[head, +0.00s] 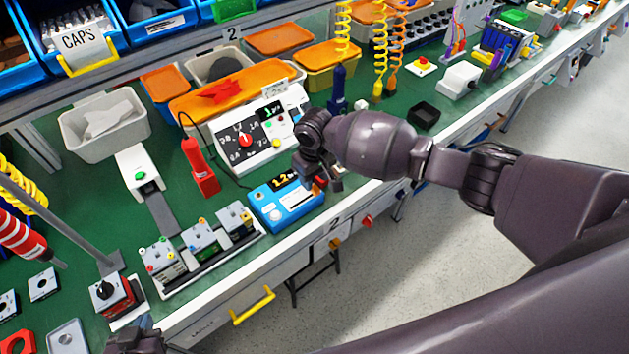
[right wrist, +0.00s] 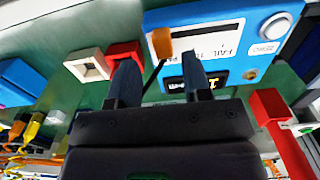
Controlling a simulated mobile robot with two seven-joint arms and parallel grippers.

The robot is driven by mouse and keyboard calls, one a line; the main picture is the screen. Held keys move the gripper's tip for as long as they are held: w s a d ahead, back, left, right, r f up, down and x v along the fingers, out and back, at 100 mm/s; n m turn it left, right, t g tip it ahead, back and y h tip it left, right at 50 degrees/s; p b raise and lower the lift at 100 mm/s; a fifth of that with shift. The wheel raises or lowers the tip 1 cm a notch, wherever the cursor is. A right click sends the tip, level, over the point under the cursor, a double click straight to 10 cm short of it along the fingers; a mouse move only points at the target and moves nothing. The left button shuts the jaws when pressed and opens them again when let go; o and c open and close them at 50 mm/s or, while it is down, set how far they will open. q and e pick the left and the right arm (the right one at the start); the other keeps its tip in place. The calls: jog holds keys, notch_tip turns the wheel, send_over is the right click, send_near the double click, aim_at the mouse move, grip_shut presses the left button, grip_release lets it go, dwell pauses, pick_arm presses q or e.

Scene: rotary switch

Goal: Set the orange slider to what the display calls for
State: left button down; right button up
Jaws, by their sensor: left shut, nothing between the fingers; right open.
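The blue box (head: 290,214) stands near the bench's front edge in the head view. Its dark display (head: 285,181) shows yellow digits, apparently beginning "1.2". In the right wrist view the blue box (right wrist: 228,22) appears turned, with an orange slider (right wrist: 161,43) at one end of a dark slot and the display partly hidden by a finger. My right gripper (right wrist: 160,72) is open, its fingertips close to the slider, which lies roughly ahead of the gap; I cannot tell whether they touch. My left gripper (head: 136,342) is at the bottom left, shut and mostly cut off.
A white panel with a red knob (head: 245,140) stands behind the blue box, and a red handheld tool (head: 202,168) stands to its left. Small switch boxes (head: 200,237) sit on a rail left of it. A black open box (head: 424,116) is farther right.

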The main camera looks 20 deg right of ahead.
aim_at(315, 185)
notch_tip(315, 185, up, 8)
jog(key=shift+r, duration=0.15)
dwell(0.6)
